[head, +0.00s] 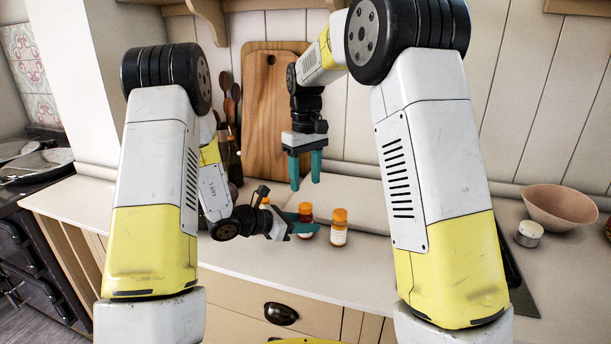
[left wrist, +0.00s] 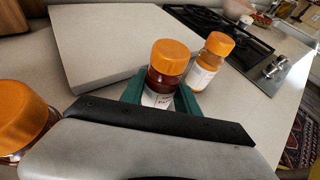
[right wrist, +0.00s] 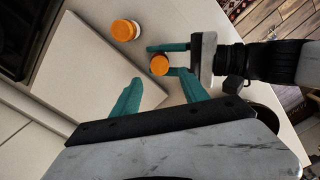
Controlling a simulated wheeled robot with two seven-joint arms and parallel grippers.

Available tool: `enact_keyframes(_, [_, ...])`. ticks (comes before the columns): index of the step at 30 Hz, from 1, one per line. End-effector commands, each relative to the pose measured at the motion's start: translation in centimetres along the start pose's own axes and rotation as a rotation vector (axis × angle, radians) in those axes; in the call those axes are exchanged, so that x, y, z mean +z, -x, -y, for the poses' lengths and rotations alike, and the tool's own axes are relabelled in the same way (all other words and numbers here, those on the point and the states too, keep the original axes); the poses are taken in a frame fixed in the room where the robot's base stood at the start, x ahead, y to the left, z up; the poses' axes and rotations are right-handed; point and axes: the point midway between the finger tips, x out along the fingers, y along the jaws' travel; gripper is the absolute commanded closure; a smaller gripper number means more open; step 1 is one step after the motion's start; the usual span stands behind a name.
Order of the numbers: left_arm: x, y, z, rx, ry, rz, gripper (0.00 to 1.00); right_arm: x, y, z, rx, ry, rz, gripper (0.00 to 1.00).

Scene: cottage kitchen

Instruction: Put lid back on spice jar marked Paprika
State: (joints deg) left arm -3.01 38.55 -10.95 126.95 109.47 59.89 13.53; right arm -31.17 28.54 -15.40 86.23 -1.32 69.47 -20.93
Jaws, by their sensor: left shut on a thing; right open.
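A jar with dark red contents and an orange lid on top (head: 305,212) stands on the counter. My left gripper (head: 304,228) is shut around its body; the left wrist view shows the jar (left wrist: 166,72) between the fingers. Its label is too small to read. A paler jar with an orange lid (head: 339,228) stands beside it, free of the gripper; it also shows in the left wrist view (left wrist: 210,62). A third orange-lidded jar (left wrist: 20,115) is at the left wrist view's left edge. My right gripper (head: 305,175) is open, empty, fingers down, above and behind the held jar.
A pale slab (head: 345,198) lies on the counter behind the jars. A wooden board (head: 270,105) leans on the wall. To the right are a pinkish bowl (head: 560,206) and a small round container (head: 529,234). The counter in front of the jars is clear.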

Motion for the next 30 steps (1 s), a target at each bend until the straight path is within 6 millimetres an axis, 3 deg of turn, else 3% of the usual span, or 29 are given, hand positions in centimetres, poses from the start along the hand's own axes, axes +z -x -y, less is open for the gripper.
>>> enact_keyframes(6, [0.0,0.0,0.0,0.000,0.000,0.000,1.00,-0.1,0.5,-0.1,0.007,0.174,-0.008,0.48])
enact_keyframes(19, [0.0,0.0,0.0,0.000,0.000,0.001,1.00,-0.1,0.2,-0.1,0.008,0.187,-0.007,0.48])
enact_keyframes(30, [0.0,0.0,0.0,0.000,0.000,0.001,1.00,0.0,-5.0,-0.1,0.007,0.186,-0.004,0.48])
